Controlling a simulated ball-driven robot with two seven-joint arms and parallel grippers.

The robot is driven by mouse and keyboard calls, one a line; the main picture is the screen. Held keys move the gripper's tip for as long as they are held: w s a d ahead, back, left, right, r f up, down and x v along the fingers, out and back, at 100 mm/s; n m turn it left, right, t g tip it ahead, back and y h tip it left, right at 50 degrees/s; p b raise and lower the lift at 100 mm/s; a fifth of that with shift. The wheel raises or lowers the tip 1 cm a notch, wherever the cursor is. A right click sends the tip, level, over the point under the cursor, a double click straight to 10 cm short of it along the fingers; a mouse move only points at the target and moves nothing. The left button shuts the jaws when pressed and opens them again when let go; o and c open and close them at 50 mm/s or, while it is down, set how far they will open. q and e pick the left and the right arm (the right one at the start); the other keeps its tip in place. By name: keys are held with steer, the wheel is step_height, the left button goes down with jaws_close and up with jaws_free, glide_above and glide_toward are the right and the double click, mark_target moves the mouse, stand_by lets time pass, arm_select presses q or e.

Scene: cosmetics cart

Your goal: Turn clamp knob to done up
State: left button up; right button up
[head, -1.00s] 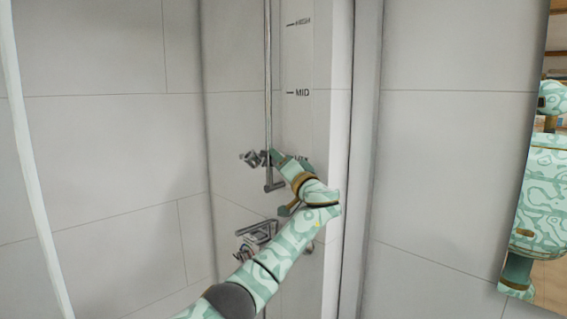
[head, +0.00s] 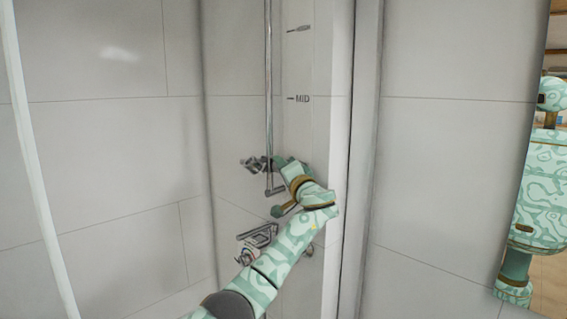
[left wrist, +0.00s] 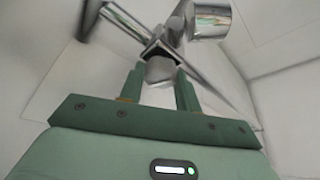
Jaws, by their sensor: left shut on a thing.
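The clamp (head: 252,164) is a chrome fitting on the vertical shower rail (head: 268,90), near the rail's lower end. In the left wrist view, the clamp's knob (left wrist: 160,70) is a pale grey faceted piece below a dark-edged bracket. My left gripper (head: 277,162) reaches the clamp from the right. In the left wrist view, its two green fingers (left wrist: 158,88) stand on either side of the knob and are shut on it. The fingers hide part of the clamp in the head view. My right gripper does not show directly.
A chrome mixer tap (head: 257,240) is on the wall below the clamp. A pale panel (head: 299,60) with height marks, including MID (head: 302,98), stands right of the rail. A mirror (head: 545,190) at the far right reflects my body.

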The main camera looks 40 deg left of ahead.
arm_select(q)
steer(key=shift+r+m+g+h+p, duration=0.15)
steer(key=shift+m+g+h+p, duration=0.5)
steer(key=shift+m+p, duration=1.75)
steer(key=shift+r+m+g+h+p, duration=0.1)
steer(key=shift+m+g+h+p, duration=0.5)
steer(key=shift+m+p, duration=1.8)
steer(key=shift+r+m+g+h+p, duration=0.2)
steer(key=shift+m+h+p, duration=0.75)
steer(key=shift+m+p, duration=1.4)
steer(key=shift+n+p, duration=0.35)
steer(key=shift+p, duration=0.2)
steer(key=o, duration=1)
steer(key=shift+w, duration=0.1)
steer(key=shift+c, duration=0.2)
steer(key=shift+f, duration=0.15)
steer(key=shift+d, duration=0.15)
